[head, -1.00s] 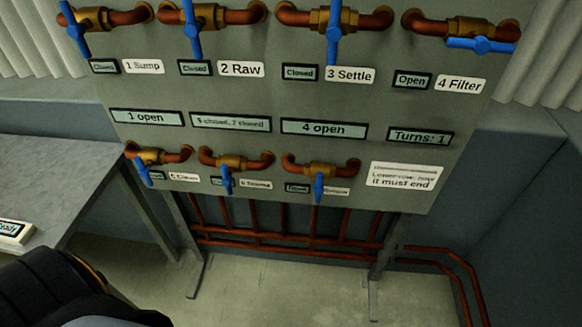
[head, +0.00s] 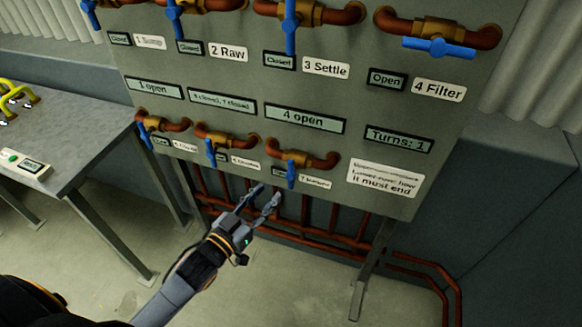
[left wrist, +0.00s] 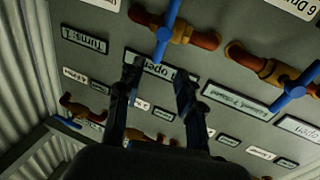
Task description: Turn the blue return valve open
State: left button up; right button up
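The grey valve panel (head: 240,60) carries two rows of brass valves with blue handles. The lower-row right valve (head: 291,170), label seemingly "7 Return", has its handle hanging down across its copper pipe. Its small state plate is too blurred to read. My left gripper (head: 267,193) is open and empty, just below and left of this valve in the head view, fingers pointing up toward the panel. The left wrist view shows a blue handle (left wrist: 167,35), likely the same valve's, just beyond the gap between the spread fingertips (left wrist: 160,75). My right gripper is not in view.
The neighbouring lower valve 6 (head: 211,150) hangs close by on the left. Valve 4 Filter (head: 438,46) has its handle along the pipe and reads Open. A "Turns: 1" display (head: 399,139) sits at right. Copper pipes (head: 300,228) run below; a table (head: 75,130) stands left.

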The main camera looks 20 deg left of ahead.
aim_at(289, 171)
pick_arm(q)
jog(key=p+x, duration=0.1)
jog(key=x, duration=0.9)
jog(key=shift+w, duration=0.1)
jog(key=shift+w+d, duration=0.2)
jog(key=shift+w, duration=0.45)
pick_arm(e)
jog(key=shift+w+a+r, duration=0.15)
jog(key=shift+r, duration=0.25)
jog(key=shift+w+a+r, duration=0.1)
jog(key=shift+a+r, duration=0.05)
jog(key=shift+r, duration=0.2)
pick_arm(q)
jog(key=shift+c, duration=0.4)
grip_shut()
